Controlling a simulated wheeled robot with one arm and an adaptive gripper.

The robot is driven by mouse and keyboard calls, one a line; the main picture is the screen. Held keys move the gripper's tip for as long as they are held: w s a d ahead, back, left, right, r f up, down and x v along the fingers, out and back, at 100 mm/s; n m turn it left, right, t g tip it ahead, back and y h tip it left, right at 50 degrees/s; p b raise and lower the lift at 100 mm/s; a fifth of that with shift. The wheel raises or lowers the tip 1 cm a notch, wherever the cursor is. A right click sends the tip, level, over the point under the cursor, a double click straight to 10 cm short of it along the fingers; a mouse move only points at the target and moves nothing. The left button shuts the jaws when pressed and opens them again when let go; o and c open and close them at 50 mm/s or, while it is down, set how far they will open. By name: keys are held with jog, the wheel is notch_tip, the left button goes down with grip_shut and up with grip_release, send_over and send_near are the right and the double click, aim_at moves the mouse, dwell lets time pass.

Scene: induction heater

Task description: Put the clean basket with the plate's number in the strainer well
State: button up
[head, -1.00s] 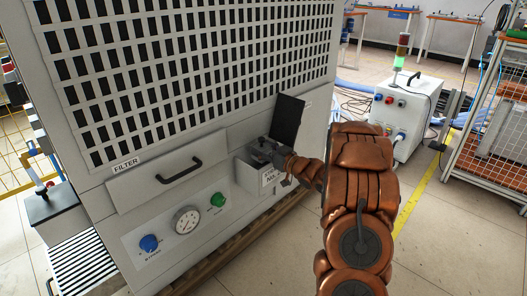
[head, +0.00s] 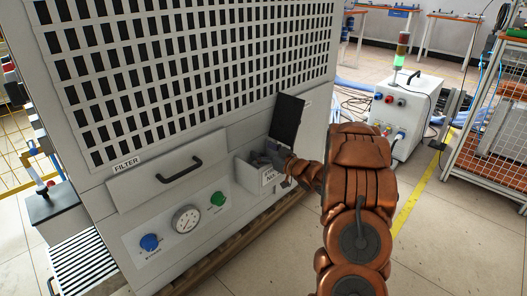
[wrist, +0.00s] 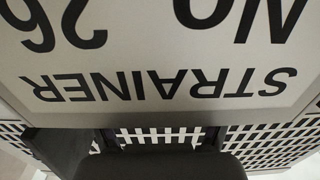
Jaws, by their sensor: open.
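The strainer well (head: 247,178) is a pale box on the front of the grey machine, with its black lid (head: 287,118) standing open. Its number plate (head: 268,178) is on the box's front. I cannot make out the inside of the well. No basket can be made out in either view.
The filter drawer (head: 175,172) with a black handle is left of the well. A gauge (head: 186,219), blue knob (head: 149,242) and green knob (head: 217,198) are below it. A white control box (head: 402,118) stands at right. The floor between is clear.

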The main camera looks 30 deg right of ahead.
jog(key=shift+r, duration=0.5)
jog(key=p+v, duration=0.3)
jog(key=v, duration=0.9)
jog(key=s+a+r+m+g+h, duration=0.1)
jog(key=s+a+r+g+h, duration=0.1)
jog(key=s+a+g, duration=0.8)
jog(key=s+a+r+m+g+h, duration=0.1)
jog(key=s+a+g, duration=1)
jog(key=s+a, duration=1.1)
jog(key=s, duration=0.4)
jog(key=shift+s+r+h, duration=0.25)
jog(key=shift+r+h, duration=0.15)
